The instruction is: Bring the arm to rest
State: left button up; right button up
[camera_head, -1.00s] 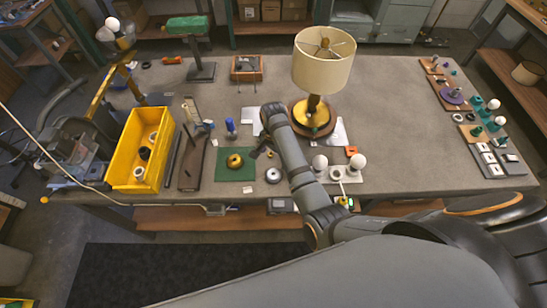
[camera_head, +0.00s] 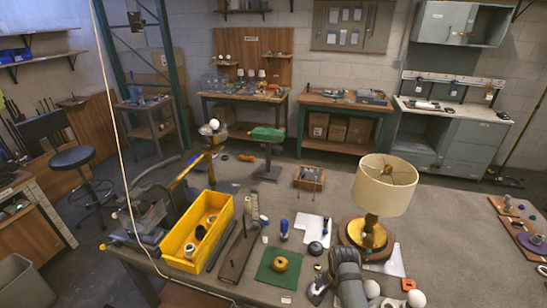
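My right arm shows at the bottom of the head view, over the front of the workbench. Its gripper (camera_head: 319,287) points down to the left, just right of the green mat. It is small and dark, and I cannot tell whether its fingers are open or shut. No held part is visible. My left gripper is out of view. A table lamp with a cream shade (camera_head: 384,186) and a round dark-and-brass base (camera_head: 366,236) stands upright on the bench, beyond my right wrist.
A yellow bin (camera_head: 190,259) with round parts stands at the left. A green mat (camera_head: 270,284) holds a brass ring (camera_head: 280,263). A blue-topped part (camera_head: 284,228) and white bulbs (camera_head: 416,298) are close by. The bench's back middle (camera_head: 340,188) is fairly clear.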

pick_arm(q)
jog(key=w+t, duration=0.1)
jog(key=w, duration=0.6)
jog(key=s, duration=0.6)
pick_arm(e)
jog(key=s+d+r+n+t, duration=0.2)
jog(key=s+d+r+n, duration=0.1)
jog(key=s+r+n, duration=0.4)
jog(key=s+d+r+n+t, duration=0.1)
jog(key=s+d+r+n, duration=0.2)
jog(key=s, duration=0.6)
notch_tip(320, 180, down, 33)
jog(key=s+d+n+g+b, duration=0.1)
jog(key=s+d+b, duration=0.15)
jog(key=b, duration=0.45)
pick_arm(q)
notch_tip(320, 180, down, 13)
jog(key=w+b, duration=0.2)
jog(key=b, duration=0.4)
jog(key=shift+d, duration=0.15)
pick_arm(e)
jog(key=s+f, duration=0.9)
jog(key=f, duration=0.3)
jog(key=s+d+f+g, duration=0.1)
jog(key=s+f, duration=0.8)
jog(key=f, duration=0.2)
jog(key=shift+s+d+f+h, duration=0.3)
jog(key=shift+s+f, duration=0.05)
